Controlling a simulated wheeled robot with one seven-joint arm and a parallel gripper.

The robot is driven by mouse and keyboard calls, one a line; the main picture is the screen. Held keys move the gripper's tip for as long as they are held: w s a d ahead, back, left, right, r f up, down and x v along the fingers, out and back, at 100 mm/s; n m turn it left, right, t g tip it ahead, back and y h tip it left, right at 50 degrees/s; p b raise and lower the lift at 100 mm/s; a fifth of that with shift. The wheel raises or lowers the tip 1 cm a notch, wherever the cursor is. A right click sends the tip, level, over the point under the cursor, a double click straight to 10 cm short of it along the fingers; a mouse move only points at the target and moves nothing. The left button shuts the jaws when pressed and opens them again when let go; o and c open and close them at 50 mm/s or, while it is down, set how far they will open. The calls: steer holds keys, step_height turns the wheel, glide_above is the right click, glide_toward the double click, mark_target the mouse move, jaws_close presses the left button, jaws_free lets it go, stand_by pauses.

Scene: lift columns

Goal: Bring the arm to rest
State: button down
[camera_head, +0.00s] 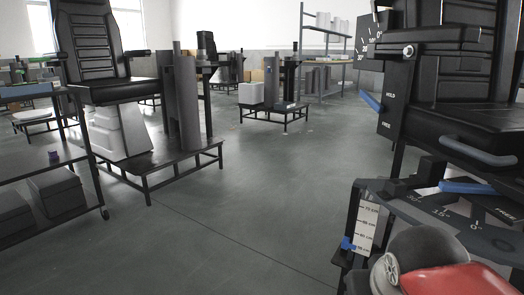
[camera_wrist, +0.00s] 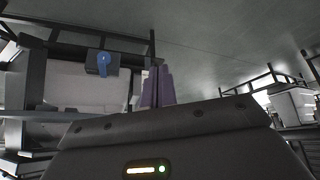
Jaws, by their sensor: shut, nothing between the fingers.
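My gripper (camera_wrist: 157,86) shows in the wrist view at the upper middle, beyond the dark wrist housing. Its two purplish fingers are together, with nothing between them. In the wrist view a pale panel with a blue knob (camera_wrist: 103,60) is to the left of the fingers. I see no contact between them. In the head view my gripper does not show. A red and dark grey rounded part at the bottom right looks like my arm, close to the black lift column.
The black lift column with a seat (camera_head: 460,110), angle scales and blue levers (camera_head: 478,187) fills the right. Another seat (camera_head: 95,45) on a low platform (camera_head: 160,163) stands left. A shelf cart (camera_head: 70,157) is at the far left. The grey floor (camera_head: 250,190) between is clear.

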steer(key=s+a+f+y, duration=0.1)
steer(key=s+a+f, duration=0.2)
steer(key=s+f, duration=0.2)
step_height(320, 180, up, 13)
steer(key=p, duration=1.3)
steer(key=shift+w+g, duration=0.2)
steer(key=shift+g, duration=0.1)
steer(key=shift+d+f, duration=0.1)
